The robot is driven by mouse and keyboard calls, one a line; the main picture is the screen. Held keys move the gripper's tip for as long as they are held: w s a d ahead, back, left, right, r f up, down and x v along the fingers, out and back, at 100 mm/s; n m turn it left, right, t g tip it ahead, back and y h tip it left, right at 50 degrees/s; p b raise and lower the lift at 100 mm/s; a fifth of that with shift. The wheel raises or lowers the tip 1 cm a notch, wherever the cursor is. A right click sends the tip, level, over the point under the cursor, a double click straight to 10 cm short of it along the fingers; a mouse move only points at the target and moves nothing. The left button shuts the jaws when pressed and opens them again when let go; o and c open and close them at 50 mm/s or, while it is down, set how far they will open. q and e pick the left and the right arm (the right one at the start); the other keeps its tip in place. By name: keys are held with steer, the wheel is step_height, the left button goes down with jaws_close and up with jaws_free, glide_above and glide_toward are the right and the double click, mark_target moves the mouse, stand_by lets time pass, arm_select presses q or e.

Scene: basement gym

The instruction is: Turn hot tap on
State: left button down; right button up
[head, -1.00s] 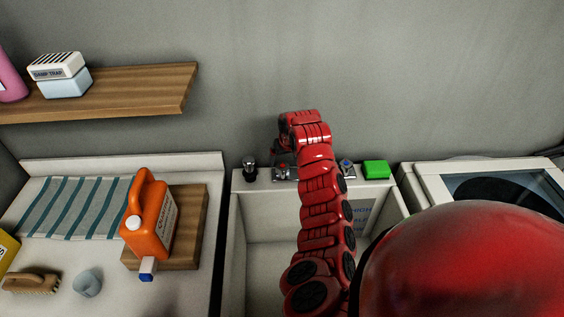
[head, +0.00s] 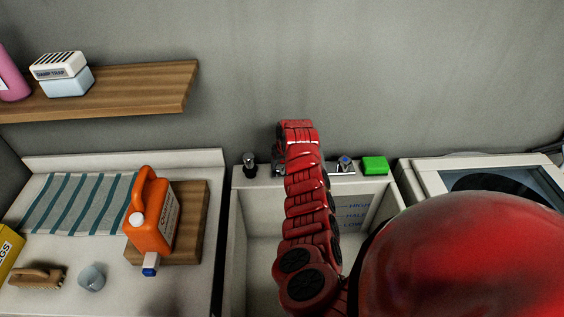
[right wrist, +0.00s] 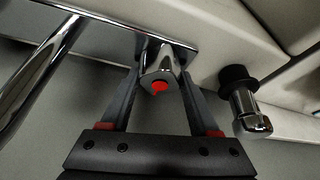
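The hot tap's chrome handle with a red dot (right wrist: 160,86) shows in the right wrist view, on a chrome plate. My right gripper (right wrist: 162,72) has its two fingers apart, one on each side of this handle. Whether the fingers touch it I cannot tell. In the head view my red right arm reaches over the sink to the back ledge and hides the hot tap and most of the gripper. The blue-marked tap (head: 344,163) stands right of the arm. The chrome spout (right wrist: 40,70) is at the left in the wrist view. My left gripper is not in view.
A small chrome fitting with a black collar (head: 250,165) stands left of the taps. A green block (head: 375,165) lies at the ledge's right. An orange jug (head: 152,215) stands on a wooden board left of the sink (head: 237,225). A wooden shelf (head: 140,88) is above left.

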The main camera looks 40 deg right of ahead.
steer(key=c, duration=0.8)
steer(key=shift+c, duration=0.2)
steer(key=shift+m, duration=0.4)
steer(key=shift+f+m+h+b, duration=0.15)
steer(key=shift+m+h+b, duration=0.35)
steer(key=shift+m+b, duration=0.4)
steer(key=m+g+h+b, duration=0.1)
steer(key=m+b, duration=0.2)
steer(key=b, duration=0.1)
steer(key=m+g+h+b, duration=0.1)
steer(key=m+b, duration=0.3)
steer(key=shift+d+f, duration=0.1)
steer(key=shift+m+g+b, duration=0.4)
steer(key=shift+m+b, duration=0.4)
steer(key=shift+b, duration=0.35)
steer(key=shift+r+m+b, duration=0.35)
steer(key=shift+m, duration=0.05)
